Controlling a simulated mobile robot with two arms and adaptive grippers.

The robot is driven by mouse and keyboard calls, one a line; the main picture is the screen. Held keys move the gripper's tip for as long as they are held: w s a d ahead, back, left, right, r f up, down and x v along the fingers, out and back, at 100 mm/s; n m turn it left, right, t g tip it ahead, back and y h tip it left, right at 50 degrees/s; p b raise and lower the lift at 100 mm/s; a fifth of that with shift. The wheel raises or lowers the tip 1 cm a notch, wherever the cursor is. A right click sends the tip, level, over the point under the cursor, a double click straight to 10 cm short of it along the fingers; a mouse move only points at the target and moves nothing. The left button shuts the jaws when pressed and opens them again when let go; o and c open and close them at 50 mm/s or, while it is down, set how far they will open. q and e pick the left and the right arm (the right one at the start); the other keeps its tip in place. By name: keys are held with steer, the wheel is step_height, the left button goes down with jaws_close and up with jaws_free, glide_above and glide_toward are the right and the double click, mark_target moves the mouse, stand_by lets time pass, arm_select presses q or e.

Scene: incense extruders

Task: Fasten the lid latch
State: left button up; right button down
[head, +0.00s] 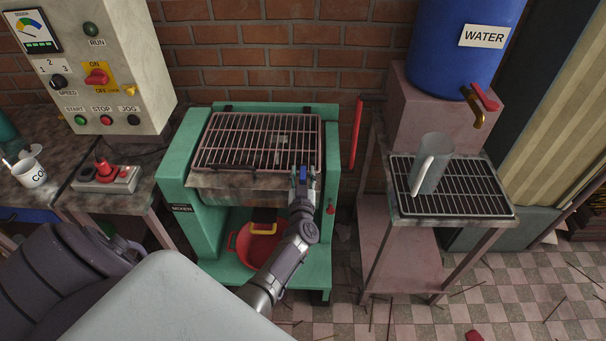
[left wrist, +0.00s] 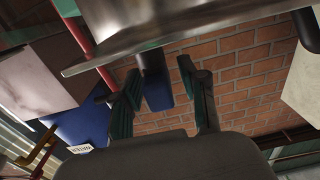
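The barred lid (head: 258,142) lies over the trough of the green mixer (head: 174,180). A latch with a blue tip (left wrist: 158,95) and dark stem stands at the trough's front right; only a little blue shows in the head view. My left gripper (head: 303,174) is at this front right corner. In the left wrist view its two fingers (left wrist: 160,76) are open, one on each side of the latch, with gaps visible. Whether the latch is fastened I cannot tell. My right gripper is not in view.
A red lever (head: 356,135) stands right of the mixer. A red basin (head: 262,247) sits beneath the trough. A water stand with a blue barrel (head: 440,50) and grey jug (head: 432,165) is at right. The control box (head: 95,60) is at left.

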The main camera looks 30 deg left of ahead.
arm_select(q)
steer(key=shift+s+d+f, duration=0.1)
steer(key=shift+s+d, duration=0.05)
steer(key=shift+s, duration=0.1)
steer(key=v, duration=0.7)
stand_by(0.5)
